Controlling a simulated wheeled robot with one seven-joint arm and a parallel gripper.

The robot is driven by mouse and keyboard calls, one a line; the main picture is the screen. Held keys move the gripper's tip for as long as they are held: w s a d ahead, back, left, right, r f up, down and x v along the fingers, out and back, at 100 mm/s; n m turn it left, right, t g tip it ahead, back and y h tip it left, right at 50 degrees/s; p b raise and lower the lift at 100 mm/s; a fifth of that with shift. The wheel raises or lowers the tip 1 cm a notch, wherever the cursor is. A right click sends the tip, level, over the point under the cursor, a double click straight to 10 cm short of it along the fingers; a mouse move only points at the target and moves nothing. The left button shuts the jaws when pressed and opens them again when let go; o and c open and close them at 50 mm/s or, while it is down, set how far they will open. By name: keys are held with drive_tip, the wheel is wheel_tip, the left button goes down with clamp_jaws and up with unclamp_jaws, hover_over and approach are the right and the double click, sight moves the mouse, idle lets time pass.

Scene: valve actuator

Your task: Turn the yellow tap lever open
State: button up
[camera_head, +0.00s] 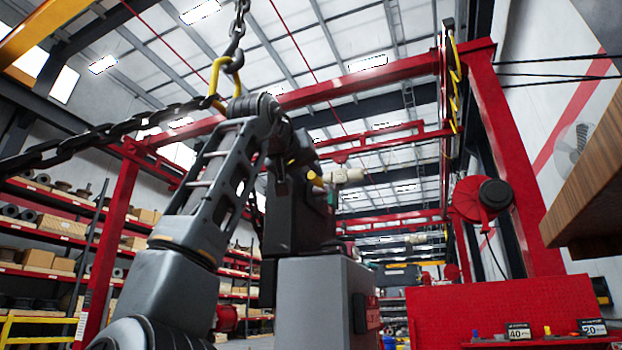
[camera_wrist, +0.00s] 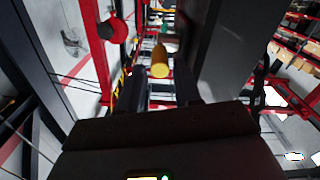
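The yellow lever (camera_wrist: 160,62) shows in the wrist view as a short rounded yellow rod, seen nearly end on. My gripper (camera_wrist: 158,82) is open, with one dark finger on each side of the line to the lever. Gaps show beside the lever, and I cannot tell how far beyond the fingertips it lies. In the head view, a small yellow piece (camera_head: 316,179) shows at the right of a dark upright housing and looks like the same lever. My gripper is not clearly made out there. The lever's mount is mostly hidden.
A dark grey panel (camera_wrist: 232,45) stands close on the right in the wrist view. A grey block (camera_head: 312,305) stands below the dark housing (camera_head: 300,215) in the head view. A chain (camera_head: 90,137) and yellow hook (camera_head: 217,78) hang overhead. Red workbench (camera_head: 510,310) at right.

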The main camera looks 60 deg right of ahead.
sight(316, 185)
drive_tip(key=shift+w+d+p, duration=0.2)
drive_tip(key=shift+d+p, duration=0.1)
drive_tip(key=shift+d, duration=0.95)
drive_tip(key=shift+w+d+p, duration=0.15)
drive_tip(key=shift+d+p, duration=0.1)
drive_tip(key=shift+d, duration=0.95)
clamp_jaws()
